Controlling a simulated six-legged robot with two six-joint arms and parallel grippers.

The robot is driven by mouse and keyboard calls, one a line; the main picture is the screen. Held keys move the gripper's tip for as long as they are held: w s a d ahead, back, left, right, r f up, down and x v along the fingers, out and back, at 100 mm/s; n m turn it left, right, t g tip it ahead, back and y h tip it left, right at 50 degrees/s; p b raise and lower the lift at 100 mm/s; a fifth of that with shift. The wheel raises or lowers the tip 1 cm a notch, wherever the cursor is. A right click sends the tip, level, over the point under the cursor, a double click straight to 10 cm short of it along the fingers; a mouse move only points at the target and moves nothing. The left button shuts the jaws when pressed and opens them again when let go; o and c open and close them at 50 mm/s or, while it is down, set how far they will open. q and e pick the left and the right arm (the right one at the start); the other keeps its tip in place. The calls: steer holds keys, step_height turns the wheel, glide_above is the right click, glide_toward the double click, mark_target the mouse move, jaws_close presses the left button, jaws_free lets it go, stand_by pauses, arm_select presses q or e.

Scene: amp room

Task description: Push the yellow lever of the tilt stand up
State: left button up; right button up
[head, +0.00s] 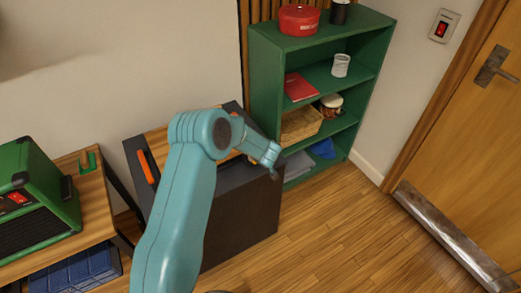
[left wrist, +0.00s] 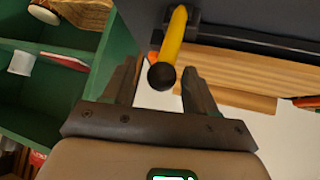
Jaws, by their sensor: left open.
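The yellow lever (left wrist: 174,38) with a round black knob (left wrist: 161,76) shows in the left wrist view, extending from a dark grey surface. Its knob appears between the two fingers of my open left gripper (left wrist: 160,70); I cannot tell whether they touch it. In the head view my left gripper (head: 271,170) is small and partly hidden at the right edge of the dark stand (head: 240,222). My teal arm covers much of the stand's wooden top, and I cannot make out the lever there. My right gripper is not in view.
A green shelf (head: 262,75) with a red pot (head: 299,20), white cup (head: 341,65) and basket (head: 300,125) stands just behind the stand. A wooden table (head: 95,205) with a green amp (head: 35,195) is at left. Floor is free at right, before the door (head: 465,150).

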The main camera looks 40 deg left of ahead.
arm_select(q)
steer(key=v, duration=1.6)
steer(key=shift+w, duration=0.1)
